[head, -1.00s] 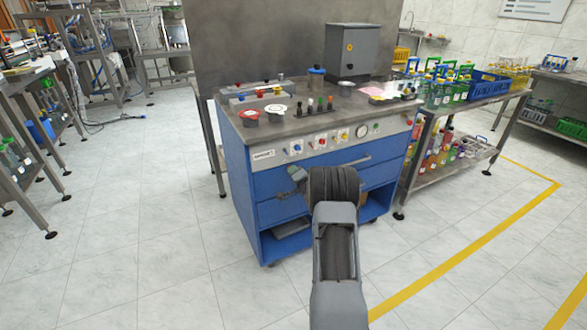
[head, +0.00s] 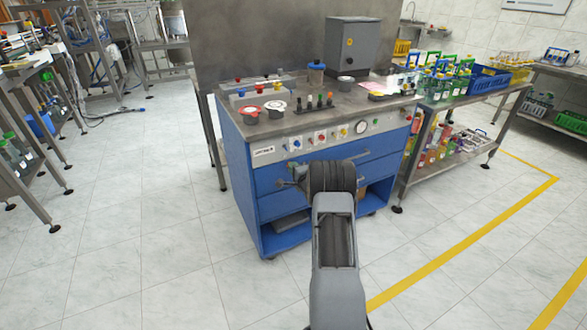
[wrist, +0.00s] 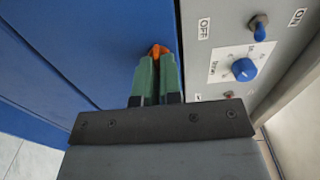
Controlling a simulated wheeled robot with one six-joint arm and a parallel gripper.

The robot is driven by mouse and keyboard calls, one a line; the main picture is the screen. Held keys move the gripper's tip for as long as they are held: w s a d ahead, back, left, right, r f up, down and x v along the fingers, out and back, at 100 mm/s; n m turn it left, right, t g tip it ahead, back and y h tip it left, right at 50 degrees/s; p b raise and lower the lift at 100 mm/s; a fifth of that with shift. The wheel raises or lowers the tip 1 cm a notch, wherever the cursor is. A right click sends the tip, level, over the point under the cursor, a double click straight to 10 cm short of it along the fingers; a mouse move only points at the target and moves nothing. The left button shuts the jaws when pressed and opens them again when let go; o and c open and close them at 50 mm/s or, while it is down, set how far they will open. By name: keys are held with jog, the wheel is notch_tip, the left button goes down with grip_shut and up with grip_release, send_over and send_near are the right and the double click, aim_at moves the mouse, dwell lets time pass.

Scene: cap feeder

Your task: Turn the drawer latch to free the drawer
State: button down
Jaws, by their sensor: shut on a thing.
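The drawer latch (wrist: 158,50) is a small orange piece on the blue cabinet front in the wrist view. My gripper (wrist: 158,62) has its two green fingers closed around it, with only its tip showing beyond them. In the head view my gripper (head: 284,183) is at the blue drawer front, left of my dark wrist joint, and the latch cannot be made out there. The drawer (head: 272,208) looks closed, flush with the cabinet. Its front is partly hidden by my arm.
A grey control panel with a blue knob (wrist: 244,69) and a toggle switch (wrist: 259,26) lies close to the right of my fingers. The cabinet top (head: 230,118) holds jars and caps. A bottle-laden side table (head: 440,118) stands right.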

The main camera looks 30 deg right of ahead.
jog(key=c, duration=1.3)
grip_release()
jog(key=shift+s, duration=0.1)
jog(key=s, duration=0.4)
jog(key=s+a+p, duration=0.1)
jog(key=s, duration=0.8)
jog(key=shift+s+a+p, duration=0.25)
jog(key=shift+a+p, duration=0.15)
